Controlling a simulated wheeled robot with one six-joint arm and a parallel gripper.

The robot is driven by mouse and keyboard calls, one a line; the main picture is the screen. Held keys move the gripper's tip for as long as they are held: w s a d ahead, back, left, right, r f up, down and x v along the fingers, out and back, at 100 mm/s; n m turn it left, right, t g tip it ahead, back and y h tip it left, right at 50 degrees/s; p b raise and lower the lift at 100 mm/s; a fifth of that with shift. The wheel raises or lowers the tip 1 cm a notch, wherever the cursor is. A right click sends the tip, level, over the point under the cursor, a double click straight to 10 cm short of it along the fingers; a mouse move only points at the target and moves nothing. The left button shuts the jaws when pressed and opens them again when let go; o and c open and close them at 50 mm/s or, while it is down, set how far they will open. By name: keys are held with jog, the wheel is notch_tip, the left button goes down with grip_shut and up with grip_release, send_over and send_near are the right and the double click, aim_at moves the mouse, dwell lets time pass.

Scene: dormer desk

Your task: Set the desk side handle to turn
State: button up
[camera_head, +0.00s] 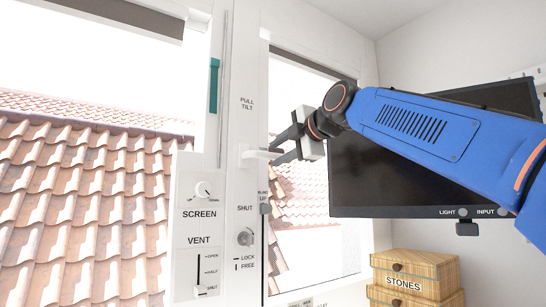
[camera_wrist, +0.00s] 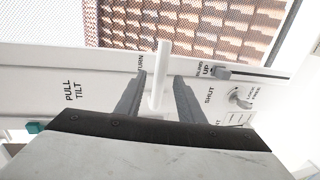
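The white window handle (camera_head: 262,154) stands level on the white frame, its free end pointing right. PULL TILT is printed above it and SHUT below it. In the wrist view the handle (camera_wrist: 162,60) runs between my gripper's two grey fingers, its end alongside the TURN label (camera_wrist: 141,63), which a fingertip partly covers. My gripper (camera_wrist: 160,76) is open, one finger on each side of the handle, with a visible gap to each. In the head view my gripper (camera_head: 277,145) reaches in from the right, one finger above and one below the handle; it hides the TURN label there.
A dark monitor (camera_head: 400,165) stands at right behind my arm. Stacked wooden STONES boxes (camera_head: 415,275) sit below it. The SCREEN knob (camera_head: 203,190), VENT slider (camera_head: 198,290), LOCK/FREE knob (camera_head: 245,237) and blind slider (camera_head: 265,208) lie below the handle. A teal bar (camera_head: 214,86) is upper left.

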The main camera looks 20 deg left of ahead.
jog(key=v, duration=1.3)
jog(key=shift+s, duration=0.25)
jog(key=shift+d+r, duration=0.1)
jog(key=shift+d, duration=0.05)
jog(key=s+d+f+m+h, duration=0.1)
jog(key=d+f+m+h, duration=0.2)
jog(key=d+f+m, duration=0.55)
jog(key=s+d+f+m+g+h, duration=0.15)
jog(key=d+f, duration=0.45)
jog(key=f, duration=0.7)
jog(key=s+d+f+m+h, duration=0.1)
jog(key=d+f+m+h, duration=0.3)
jog(key=d+f, duration=0.55)
jog(key=s+d+f+m+g+h, duration=0.1)
jog(key=s+d+f+m, duration=0.3)
jog(key=f, duration=0.8)
jog(key=s+d+f+m+g+h, duration=0.1)
jog(key=s+d+f+m, duration=0.4)
jog(key=s+f, duration=0.4)
jog(key=s+d+f+m+g+h, duration=0.1)
jog(key=s+d+f+m, duration=0.4)
jog(key=f, duration=1)
jog(key=shift+s+g+h, duration=0.35)
jog(key=shift+s+g, duration=0.1)
jog(key=shift+s, duration=0.65)
